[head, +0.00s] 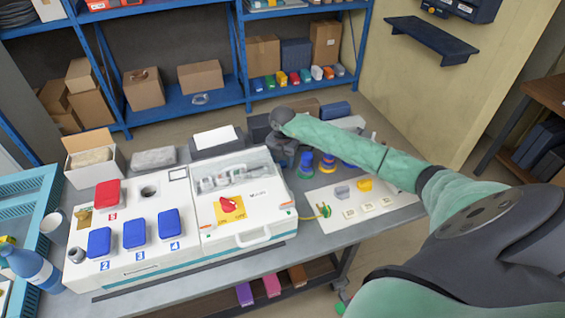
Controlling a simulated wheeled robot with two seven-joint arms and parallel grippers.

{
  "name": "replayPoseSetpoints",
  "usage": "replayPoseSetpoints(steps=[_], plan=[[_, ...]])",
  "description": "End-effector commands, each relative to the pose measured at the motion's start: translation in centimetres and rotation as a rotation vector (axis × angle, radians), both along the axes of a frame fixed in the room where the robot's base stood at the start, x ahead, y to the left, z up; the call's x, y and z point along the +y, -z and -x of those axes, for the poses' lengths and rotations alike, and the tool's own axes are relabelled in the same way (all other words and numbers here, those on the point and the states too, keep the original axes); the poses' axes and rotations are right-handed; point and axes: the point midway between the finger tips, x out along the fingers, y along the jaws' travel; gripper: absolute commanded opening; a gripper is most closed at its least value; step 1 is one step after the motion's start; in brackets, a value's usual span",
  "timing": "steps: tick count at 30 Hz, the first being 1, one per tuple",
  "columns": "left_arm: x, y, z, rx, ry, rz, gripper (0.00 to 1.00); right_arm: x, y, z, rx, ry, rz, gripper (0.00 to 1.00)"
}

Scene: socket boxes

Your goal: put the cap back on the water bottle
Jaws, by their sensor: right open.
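My right gripper (287,158) is over the back of the table, beyond the socket box and far from the bottle. It is open, small and dark in the picture, partly hidden by its own wrist. My left gripper is out of view.
The white socket box (190,252) with red and blue covers fills the table's middle. A light blue crate (38,200) stands at the left, with a white cup (52,222) near it. A white board (345,212) with small parts lies under my right arm.

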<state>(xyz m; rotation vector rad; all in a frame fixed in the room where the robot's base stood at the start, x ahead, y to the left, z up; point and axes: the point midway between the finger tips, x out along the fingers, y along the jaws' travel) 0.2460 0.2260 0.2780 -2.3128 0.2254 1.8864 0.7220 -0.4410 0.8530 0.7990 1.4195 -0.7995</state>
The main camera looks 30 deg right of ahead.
Motion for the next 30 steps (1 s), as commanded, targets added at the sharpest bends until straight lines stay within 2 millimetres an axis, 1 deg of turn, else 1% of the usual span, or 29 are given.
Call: replayPoseSetpoints(steps=[10,11,15,18,30], plan=[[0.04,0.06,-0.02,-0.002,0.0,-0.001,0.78,0.01,0.11,0.0,0.0,-0.001,0.0,0.55],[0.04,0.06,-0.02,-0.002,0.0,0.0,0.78,0.01,0.1,0.0,0.0,-0.001,0.0,0.53],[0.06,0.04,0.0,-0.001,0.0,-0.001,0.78,0.02,0.1,0.0,0.0,-0.001,0.0,0.25],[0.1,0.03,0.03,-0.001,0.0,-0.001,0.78,0.02,0.09,0.0,0.0,-0.001,0.0,0.08],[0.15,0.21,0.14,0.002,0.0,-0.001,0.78,0.01,-0.06,-0.02,-0.001,-0.001,0.0,0.07]])
